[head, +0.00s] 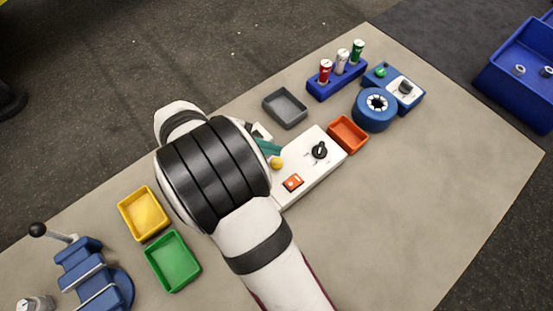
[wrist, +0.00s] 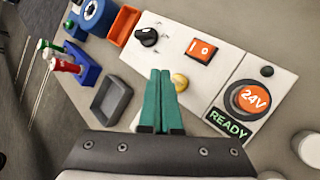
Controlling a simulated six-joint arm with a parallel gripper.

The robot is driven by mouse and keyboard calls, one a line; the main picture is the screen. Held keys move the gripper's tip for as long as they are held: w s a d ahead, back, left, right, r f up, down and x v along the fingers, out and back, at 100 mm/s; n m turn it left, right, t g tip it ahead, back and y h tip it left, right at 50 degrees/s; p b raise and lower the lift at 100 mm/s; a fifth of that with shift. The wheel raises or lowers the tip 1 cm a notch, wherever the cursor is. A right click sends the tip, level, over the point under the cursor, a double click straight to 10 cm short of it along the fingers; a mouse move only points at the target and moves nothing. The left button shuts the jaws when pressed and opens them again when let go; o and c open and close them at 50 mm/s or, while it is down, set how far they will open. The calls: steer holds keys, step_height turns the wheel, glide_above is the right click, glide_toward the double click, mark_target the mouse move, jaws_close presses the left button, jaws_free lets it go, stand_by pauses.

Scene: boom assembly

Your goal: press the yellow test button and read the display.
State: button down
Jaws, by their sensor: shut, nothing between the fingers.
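The yellow test button (wrist: 180,82) is a small round dome on the white panel (wrist: 182,30). It also shows in the head view (head: 277,163). My gripper (wrist: 160,72) has teal fingers, shut and empty, with the tips just left of the button in the wrist view. In the head view the fingers (head: 269,148) show beside the button, partly hidden by my arm. I cannot tell whether they touch the panel. The display (wrist: 228,123) reads READY in green and is hidden in the head view.
The panel carries a black knob (wrist: 147,36) and an orange rocker switch (wrist: 201,49). An orange disc marked 24V (wrist: 252,98) sits above the display. A grey tray (head: 285,108) and an orange tray (head: 348,134) lie close by. The table's right front is clear.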

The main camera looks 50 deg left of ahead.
mark_target(281, 160)
steer(key=shift+f, duration=1.2)
steer(key=shift+f, duration=0.1)
stand_by(1.0)
steer(key=shift+f, duration=0.3)
steer(key=shift+f, duration=0.5)
stand_by(0.6)
steer(key=shift+r, duration=0.95)
steer(key=shift+r, duration=2.5)
